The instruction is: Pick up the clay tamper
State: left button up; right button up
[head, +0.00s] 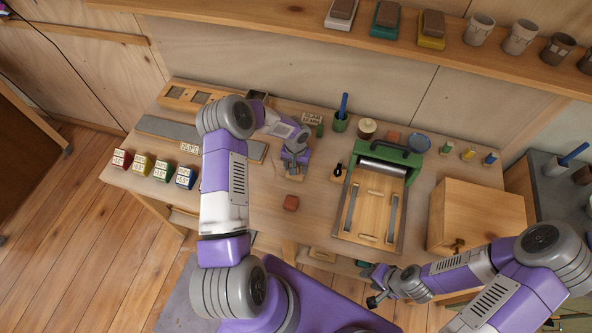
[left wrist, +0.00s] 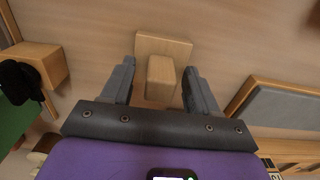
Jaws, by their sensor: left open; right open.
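The clay tamper (left wrist: 165,46), a pale wooden block with an upright handle, stands on the table in the left wrist view. My left gripper (left wrist: 159,72) is open, with one finger on each side of the handle; neither finger clearly touches it. In the head view my left gripper (head: 294,167) points down at the middle of the table and hides most of the tamper. My right gripper (head: 374,287) is open and empty, low in front of the table's front edge.
A green-framed press (head: 371,202) with a wooden bed stands to the right, beside a wooden box (head: 476,215). Several colored labelled blocks (head: 163,171) line the left front. A grey strip board (head: 180,130) lies behind them.

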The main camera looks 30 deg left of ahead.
pick_arm(q)
jog(key=shift+f, duration=0.1)
jog(key=c, duration=1.1)
notch_tip(320, 180, up, 10)
